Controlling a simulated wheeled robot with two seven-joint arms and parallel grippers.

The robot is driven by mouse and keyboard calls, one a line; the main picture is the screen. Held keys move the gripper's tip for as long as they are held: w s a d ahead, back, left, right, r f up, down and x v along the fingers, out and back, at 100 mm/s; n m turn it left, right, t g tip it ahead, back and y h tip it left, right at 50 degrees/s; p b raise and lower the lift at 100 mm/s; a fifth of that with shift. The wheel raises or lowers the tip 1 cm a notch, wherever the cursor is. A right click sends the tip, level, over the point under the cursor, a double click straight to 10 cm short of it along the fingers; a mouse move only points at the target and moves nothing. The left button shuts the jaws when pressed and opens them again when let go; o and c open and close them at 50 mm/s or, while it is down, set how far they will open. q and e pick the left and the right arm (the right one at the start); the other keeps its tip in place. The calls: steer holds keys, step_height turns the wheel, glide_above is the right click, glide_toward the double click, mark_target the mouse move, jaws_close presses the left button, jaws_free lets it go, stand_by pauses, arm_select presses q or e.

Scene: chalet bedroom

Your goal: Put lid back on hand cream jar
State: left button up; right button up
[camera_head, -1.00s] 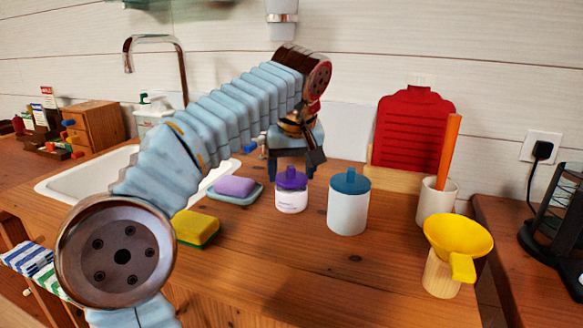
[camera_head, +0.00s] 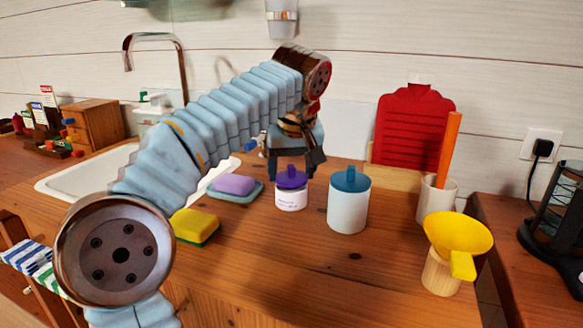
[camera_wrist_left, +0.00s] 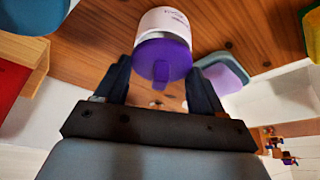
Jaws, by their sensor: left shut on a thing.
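The hand cream jar (camera_head: 291,201) is small and white with purple print, and stands upright on the wooden counter. Its purple lid (camera_head: 291,181), with a knob on top, sits at the jar's mouth; I cannot tell whether it is fully seated. My left gripper (camera_head: 291,172) reaches down from above, shut on the lid with a finger at each side. In the left wrist view the lid (camera_wrist_left: 163,58) lies between the dark fingers, against the jar (camera_wrist_left: 163,20). My right gripper is not in view.
A white canister with a blue lid (camera_head: 348,206) stands close on the right. A purple sponge on a dish (camera_head: 234,186) and a yellow sponge (camera_head: 195,227) lie left. A yellow funnel (camera_head: 458,243) and a cup (camera_head: 436,200) stand right. The front counter is clear.

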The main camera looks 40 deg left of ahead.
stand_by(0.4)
arm_select(q)
steer(key=o, duration=1.1)
step_height(320, 180, up, 3)
steer(key=p, duration=0.2)
steer(key=shift+f+p, duration=0.2)
steer(key=shift+p, duration=0.15)
steer(key=shift+r+p, duration=0.3)
steer(key=shift+r, duration=1.9)
jaws_close()
